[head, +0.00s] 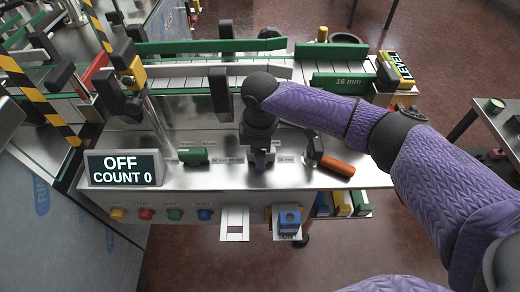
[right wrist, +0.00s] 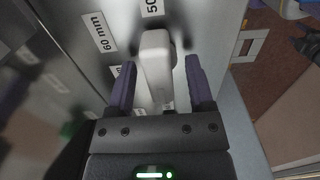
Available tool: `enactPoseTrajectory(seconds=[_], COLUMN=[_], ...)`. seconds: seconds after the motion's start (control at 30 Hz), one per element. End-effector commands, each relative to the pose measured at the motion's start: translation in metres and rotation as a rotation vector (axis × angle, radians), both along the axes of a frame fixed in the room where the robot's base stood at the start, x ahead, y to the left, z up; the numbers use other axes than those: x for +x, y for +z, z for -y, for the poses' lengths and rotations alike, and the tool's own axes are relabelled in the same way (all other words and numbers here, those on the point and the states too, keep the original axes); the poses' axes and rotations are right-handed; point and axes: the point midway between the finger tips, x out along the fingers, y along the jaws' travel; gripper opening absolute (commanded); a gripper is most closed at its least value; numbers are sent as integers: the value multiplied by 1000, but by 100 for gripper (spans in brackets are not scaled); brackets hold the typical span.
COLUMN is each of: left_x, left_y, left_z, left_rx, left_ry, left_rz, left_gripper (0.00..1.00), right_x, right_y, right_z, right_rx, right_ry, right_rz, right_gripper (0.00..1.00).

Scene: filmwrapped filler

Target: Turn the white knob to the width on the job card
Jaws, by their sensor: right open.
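The white knob (right wrist: 157,62) is a long pale handle in the right wrist view. It lies between the two purple fingers of my right gripper (right wrist: 160,85). The fingers are open, with a gap visible on the knob's sides. Labels around it include "60 mm" (right wrist: 98,32) and one starting with "50" (right wrist: 152,6). In the head view my right gripper (head: 262,160) points down at the steel panel and mostly hides the knob. I cannot pick out a job card with certainty; a green plate (head: 345,82) reads "16 mm". My left gripper is not in view.
A display (head: 124,168) reads "OFF COUNT 0". A green block (head: 194,155) stands left of my gripper, and an orange-handled tool (head: 335,166) lies close on the right. Coloured buttons line the front panel (head: 190,205). A conveyor (head: 185,75) runs behind.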

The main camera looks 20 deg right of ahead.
Motion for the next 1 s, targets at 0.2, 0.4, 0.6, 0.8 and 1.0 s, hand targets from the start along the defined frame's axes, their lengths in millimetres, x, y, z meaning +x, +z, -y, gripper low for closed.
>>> enactPoseTrajectory(seconds=[0.2,0.4,0.6,0.8,1.0], left_x=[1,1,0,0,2], left_y=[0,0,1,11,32], left_z=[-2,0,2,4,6], left_rx=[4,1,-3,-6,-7], left_ry=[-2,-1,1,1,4], left_rz=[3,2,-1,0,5], left_gripper=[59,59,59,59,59], right_x=[0,0,0,0,0], right_y=[0,1,1,3,6], right_z=[0,0,0,0,0], right_rx=[0,0,0,0,1], right_ry=[0,-1,-5,-57,-189], right_rz=[0,0,0,-1,-2], right_gripper=[32,0,0,0,0])
